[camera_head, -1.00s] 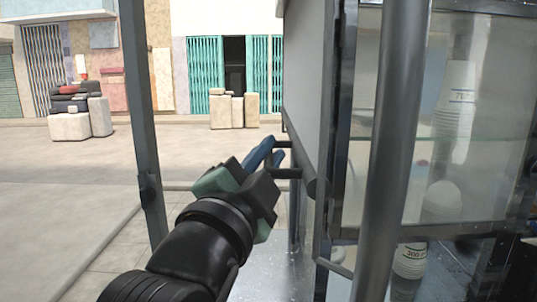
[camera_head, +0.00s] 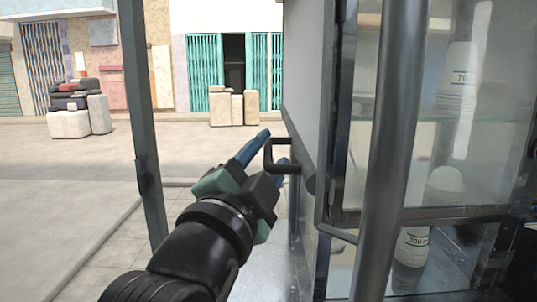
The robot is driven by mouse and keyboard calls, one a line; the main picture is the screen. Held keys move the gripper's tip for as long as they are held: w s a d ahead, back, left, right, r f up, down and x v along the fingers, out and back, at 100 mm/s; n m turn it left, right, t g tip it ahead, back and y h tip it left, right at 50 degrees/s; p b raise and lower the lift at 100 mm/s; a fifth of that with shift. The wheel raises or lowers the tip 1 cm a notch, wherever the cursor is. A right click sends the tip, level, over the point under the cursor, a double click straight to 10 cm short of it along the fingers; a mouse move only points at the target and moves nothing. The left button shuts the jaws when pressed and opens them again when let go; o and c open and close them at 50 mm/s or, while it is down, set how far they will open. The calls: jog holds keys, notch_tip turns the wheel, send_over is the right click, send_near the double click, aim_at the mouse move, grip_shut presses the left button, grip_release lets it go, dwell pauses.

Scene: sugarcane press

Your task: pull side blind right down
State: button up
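The side blind (camera_head: 306,75) is a grey panel seen almost edge-on, hanging down the right side of the view. A black U-shaped handle (camera_head: 268,154) sticks out to the left from near its lower edge. My gripper (camera_head: 265,150) has blue fingertips and is open. One finger is left of the handle's upright bar, and the other is partly hidden behind the handle on its right. The bar appears between the fingers; I cannot tell whether either finger touches it.
A grey post (camera_head: 393,150) and a glass cabinet with stacked cups (camera_head: 458,85) fill the right side. A thin dark post (camera_head: 142,120) stands at left. A metal counter (camera_head: 268,275) lies below. Open pavement (camera_head: 60,200) is at left.

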jog(key=shift+s, duration=0.1)
jog(key=b+v, duration=0.3)
jog(key=v, duration=0.9)
jog(key=shift+s, duration=0.4)
jog(key=shift+a, duration=0.15)
